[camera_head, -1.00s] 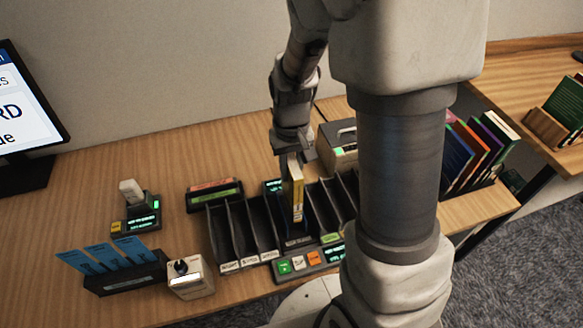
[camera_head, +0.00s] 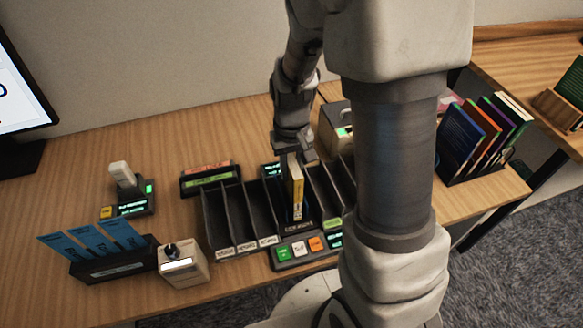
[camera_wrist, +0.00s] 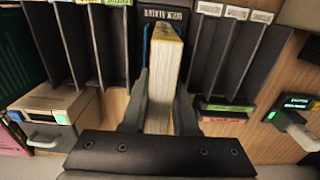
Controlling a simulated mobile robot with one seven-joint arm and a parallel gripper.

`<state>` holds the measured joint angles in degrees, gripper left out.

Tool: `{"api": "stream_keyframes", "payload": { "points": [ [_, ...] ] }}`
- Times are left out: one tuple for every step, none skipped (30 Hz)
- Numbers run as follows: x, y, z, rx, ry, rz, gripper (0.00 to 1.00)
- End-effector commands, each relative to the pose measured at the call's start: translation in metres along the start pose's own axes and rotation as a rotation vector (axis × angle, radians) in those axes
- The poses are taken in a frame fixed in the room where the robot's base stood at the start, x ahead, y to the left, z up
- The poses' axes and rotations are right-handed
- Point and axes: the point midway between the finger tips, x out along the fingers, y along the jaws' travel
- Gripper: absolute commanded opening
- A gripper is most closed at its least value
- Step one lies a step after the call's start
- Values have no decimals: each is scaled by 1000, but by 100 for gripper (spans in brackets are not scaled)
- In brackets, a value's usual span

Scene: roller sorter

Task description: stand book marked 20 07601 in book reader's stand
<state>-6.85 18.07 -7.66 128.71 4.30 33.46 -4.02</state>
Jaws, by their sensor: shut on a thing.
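A yellow book (camera_head: 296,188) stands upright in the middle of the dark slotted rack, in the slot behind the control panel. Its marking is too small to read. My gripper (camera_head: 293,158) is above it and shut on its upper end. In the wrist view the book (camera_wrist: 162,75) shows its pale page edges between the two fingers (camera_wrist: 160,100), with a strip of blue beside it. The book reader's stand (camera_wrist: 163,14) shows a partly readable label in front of the book. I cannot tell whether the book's lower end touches the stand's floor.
Black dividers (camera_head: 236,215) form labelled slots on both sides. A panel with green, white and orange buttons (camera_head: 298,249) lies in front.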

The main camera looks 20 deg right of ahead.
Motion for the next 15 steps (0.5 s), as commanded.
{"api": "stream_keyframes", "payload": {
  "points": [
    [0, 0, 0, 0, 1, 0, 0],
    [0, 0, 0, 0, 1, 0, 0],
    [0, 0, 0, 0, 1, 0, 0],
    [0, 0, 0, 0, 1, 0, 0],
    [1, 0, 0, 0, 1, 0, 0],
    [1, 0, 0, 0, 1, 0, 0],
    [2, 0, 0, 0, 1, 0, 0],
    [3, 0, 0, 0, 1, 0, 0],
    [4, 0, 0, 0, 1, 0, 0],
    [4, 0, 0, 0, 1, 0, 0],
    [5, 0, 0, 0, 1, 0, 0],
    [6, 0, 0, 0, 1, 0, 0],
    [6, 0, 0, 0, 0, 0, 0],
    [7, 0, 0, 0, 0, 0, 0],
    [8, 0, 0, 0, 0, 0, 0]
  ]
}}
